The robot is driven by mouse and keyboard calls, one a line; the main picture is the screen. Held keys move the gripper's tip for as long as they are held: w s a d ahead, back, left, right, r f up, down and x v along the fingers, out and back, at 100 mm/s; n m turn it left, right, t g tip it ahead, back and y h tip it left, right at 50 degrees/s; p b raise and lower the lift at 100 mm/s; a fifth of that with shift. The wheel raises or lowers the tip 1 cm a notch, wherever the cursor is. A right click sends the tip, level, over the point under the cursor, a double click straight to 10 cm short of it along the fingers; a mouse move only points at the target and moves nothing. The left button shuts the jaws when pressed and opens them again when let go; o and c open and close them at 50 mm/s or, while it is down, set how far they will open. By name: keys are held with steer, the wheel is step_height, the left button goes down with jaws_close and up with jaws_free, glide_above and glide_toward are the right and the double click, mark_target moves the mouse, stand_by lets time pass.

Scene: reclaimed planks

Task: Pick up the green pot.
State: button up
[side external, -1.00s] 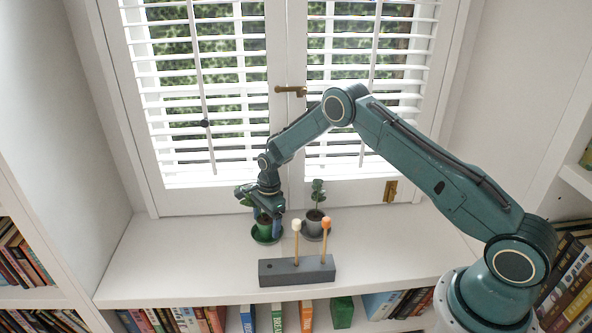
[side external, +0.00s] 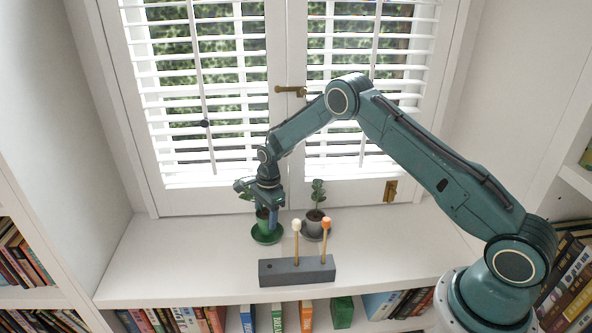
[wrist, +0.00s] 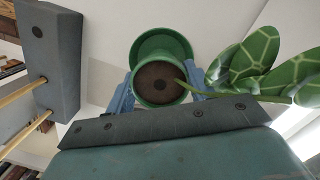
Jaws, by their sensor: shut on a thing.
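The green pot (side external: 262,225) holds dark soil and a leafy plant. In the wrist view, the green pot (wrist: 158,101) sits between the blue fingers of my gripper (wrist: 159,88), which is shut on it. The plant's large patterned leaves (wrist: 250,62) lean out to the right. A green saucer (wrist: 176,42) shows behind and below the pot, offset from it. In the side view, my gripper (side external: 270,218) holds the pot upright just above the green saucer (side external: 268,239). My gripper hides part of the pot and plant there.
A grey pot with a plant (side external: 314,222) stands on its own saucer close to the right. A dark grey block (side external: 285,273) with two upright sticks stands in front. The window blinds (side external: 205,130) are behind. The white shelf (side external: 170,260) is clear to the left.

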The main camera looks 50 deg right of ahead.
step_height(320, 180, up, 18)
stand_by(0.5)
steer(key=shift+r, duration=0.15)
stand_by(0.5)
steer(key=shift+r, duration=1.3)
step_height(320, 180, down, 19)
steer(key=n, duration=0.3)
steer(key=shift+f+n, duration=0.2)
steer(key=shift+n, duration=0.2)
steer(key=shift+f, duration=0.15)
steer(key=shift+f, duration=1.25)
steer(key=shift+f, duration=0.1)
